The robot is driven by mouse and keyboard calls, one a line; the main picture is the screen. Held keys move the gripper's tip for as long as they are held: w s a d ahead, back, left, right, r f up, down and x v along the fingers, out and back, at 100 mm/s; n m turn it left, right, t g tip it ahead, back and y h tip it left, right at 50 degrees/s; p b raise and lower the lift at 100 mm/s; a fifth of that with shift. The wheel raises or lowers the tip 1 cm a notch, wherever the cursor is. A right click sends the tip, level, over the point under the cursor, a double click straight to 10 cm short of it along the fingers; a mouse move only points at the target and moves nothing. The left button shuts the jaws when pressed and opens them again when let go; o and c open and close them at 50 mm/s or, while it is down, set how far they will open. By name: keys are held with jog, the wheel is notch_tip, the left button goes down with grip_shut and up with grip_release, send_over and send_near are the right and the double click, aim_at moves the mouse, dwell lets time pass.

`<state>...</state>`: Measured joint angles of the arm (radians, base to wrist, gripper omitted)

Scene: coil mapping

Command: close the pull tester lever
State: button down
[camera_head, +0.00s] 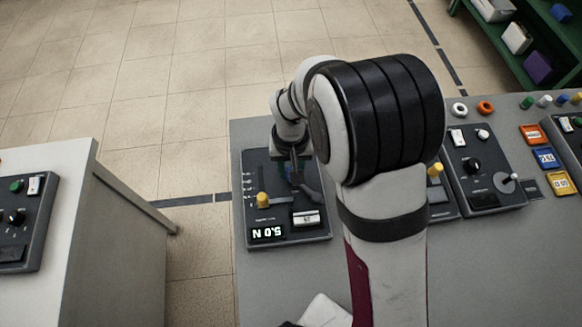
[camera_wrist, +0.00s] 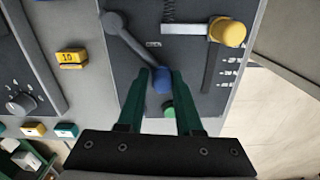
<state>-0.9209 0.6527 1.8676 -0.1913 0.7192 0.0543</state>
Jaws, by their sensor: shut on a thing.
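In the head view my gripper (camera_head: 293,165) is over the tester, and my arm hides part of the panel.
A yellow knob (camera_wrist: 230,31) with a spring beside it and a green button (camera_wrist: 168,110) sit on the tester. Another panel with a small lever (camera_head: 509,187) stands to the right. A separate desk (camera_head: 125,225) stands at left, across a floor gap.

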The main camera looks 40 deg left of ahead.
jog(key=shift+m, duration=0.4)
jog(key=shift+w+d+m, duration=0.15)
jog(key=shift+w+m, duration=0.4)
jog(key=shift+m, duration=0.15)
jog(key=shift+w+d+m, duration=0.15)
jog(key=shift+w+m, duration=0.35)
jog(key=shift+m, duration=0.2)
jog(key=m, duration=0.1)
jog(key=w+d+m, duration=0.1)
jog(key=shift+w+m, duration=0.3)
jog(key=shift+w+d+m, duration=0.55)
jog(key=shift+w+m, duration=0.05)
jog(key=shift+m, duration=0.6)
jog(key=shift+w+d+f+m, duration=0.1)
jog(key=shift+w+d+m, duration=0.25)
jog(key=shift+m, duration=0.35)
jog(key=shift+w+d+m, duration=0.15)
jog(key=shift+d+m, duration=0.3)
jog(key=shift+m, duration=0.25)
